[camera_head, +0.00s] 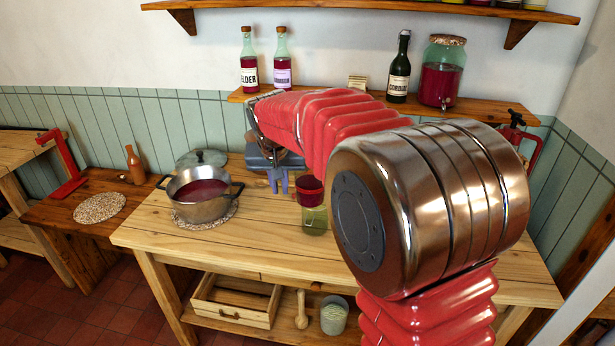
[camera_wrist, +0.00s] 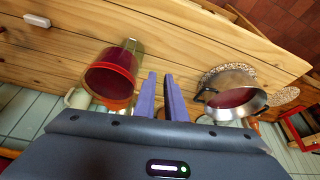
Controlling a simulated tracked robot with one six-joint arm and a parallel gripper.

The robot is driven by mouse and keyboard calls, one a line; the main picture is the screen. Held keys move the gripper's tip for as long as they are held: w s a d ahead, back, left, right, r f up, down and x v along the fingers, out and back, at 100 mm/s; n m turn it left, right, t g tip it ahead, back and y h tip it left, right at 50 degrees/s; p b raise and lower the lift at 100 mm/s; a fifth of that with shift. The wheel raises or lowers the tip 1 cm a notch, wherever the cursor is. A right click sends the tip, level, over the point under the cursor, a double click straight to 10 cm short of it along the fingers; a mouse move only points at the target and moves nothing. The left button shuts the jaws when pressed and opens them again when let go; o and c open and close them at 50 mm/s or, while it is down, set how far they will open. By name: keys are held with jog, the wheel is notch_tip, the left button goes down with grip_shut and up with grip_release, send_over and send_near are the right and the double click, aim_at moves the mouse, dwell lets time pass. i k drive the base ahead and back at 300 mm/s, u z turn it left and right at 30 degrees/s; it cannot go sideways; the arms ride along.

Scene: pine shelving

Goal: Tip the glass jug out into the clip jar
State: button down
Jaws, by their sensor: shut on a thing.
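The glass jug (camera_head: 311,188) looks full of red liquid and is roughly upright. Its opening faces the camera in the wrist view (camera_wrist: 108,78). My gripper (camera_head: 278,186) is shut on the jug at its side; the purple fingers (camera_wrist: 160,80) stand beside its body. The handle between them is hard to make out. The clip jar (camera_head: 315,221), greenish clear glass, stands on the pine bench just below the jug in the head view, its top hidden by it. Only a yellow-green edge of the jar (camera_wrist: 135,46) shows past the jug in the wrist view.
A steel pot (camera_head: 200,208) of red liquid sits on a speckled mat left of my gripper. A wall shelf (camera_head: 485,109) with bottles and a drink jar (camera_head: 441,75) runs behind my arm. A pale cup (camera_wrist: 76,98) stands near the jug. The bench front is clear.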

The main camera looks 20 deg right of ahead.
aim_at(320, 226)
jog(key=u, duration=0.7)
jog(key=i, duration=1.05)
